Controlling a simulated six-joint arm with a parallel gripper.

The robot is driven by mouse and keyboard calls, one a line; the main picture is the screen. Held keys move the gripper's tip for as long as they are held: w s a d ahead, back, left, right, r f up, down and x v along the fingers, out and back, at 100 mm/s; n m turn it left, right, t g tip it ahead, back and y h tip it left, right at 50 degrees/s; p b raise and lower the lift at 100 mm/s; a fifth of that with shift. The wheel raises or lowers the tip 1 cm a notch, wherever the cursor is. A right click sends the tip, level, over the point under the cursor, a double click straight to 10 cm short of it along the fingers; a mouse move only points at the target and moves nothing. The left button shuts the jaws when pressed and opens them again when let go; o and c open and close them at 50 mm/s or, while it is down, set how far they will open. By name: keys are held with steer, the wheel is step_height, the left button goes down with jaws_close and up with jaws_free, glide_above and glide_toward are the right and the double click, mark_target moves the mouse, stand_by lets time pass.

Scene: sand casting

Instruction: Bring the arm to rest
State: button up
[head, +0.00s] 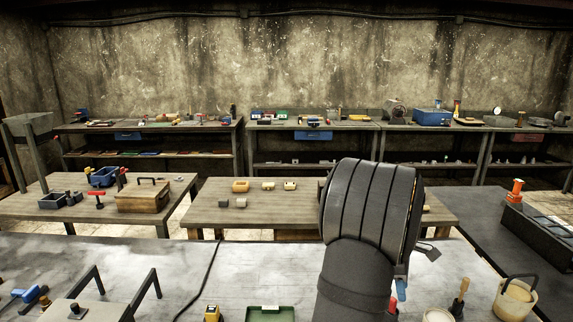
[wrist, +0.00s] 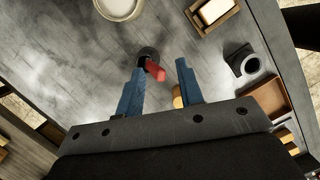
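My gripper (wrist: 161,66) shows in the wrist view as two blue fingers set apart, open, with nothing clasped between them. A red handle-like piece (wrist: 155,71) with a dark round part lies beyond the gap, seen between the fingers; I cannot tell its exact distance. In the head view my arm's dark, ribbed link stands large at centre right, over the near table. It hides most of the gripper there; only a bit of blue and red shows at its lower right edge.
The near grey table (head: 160,262) holds a bucket (head: 514,297), a brush (head: 459,298) and a green tray (head: 270,314). Wooden tables with small blocks and a wooden box (head: 143,197) stand behind. The wrist view shows a white bowl (wrist: 120,7) and a wooden box (wrist: 212,14).

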steer(key=w+a+m+y, duration=0.1)
steer(key=w+a+m, duration=0.2)
steer(key=a, duration=0.4)
steer(key=w+a+f+m+g+y, duration=0.1)
steer(key=w+a+m, duration=0.2)
steer(key=a+m, duration=0.2)
steer(key=w+a+m, duration=0.3)
steer(key=a+m, duration=0.1)
steer(key=a, duration=0.6)
steer(key=shift+f+g+y, duration=0.2)
steer(key=shift+g+y, duration=0.2)
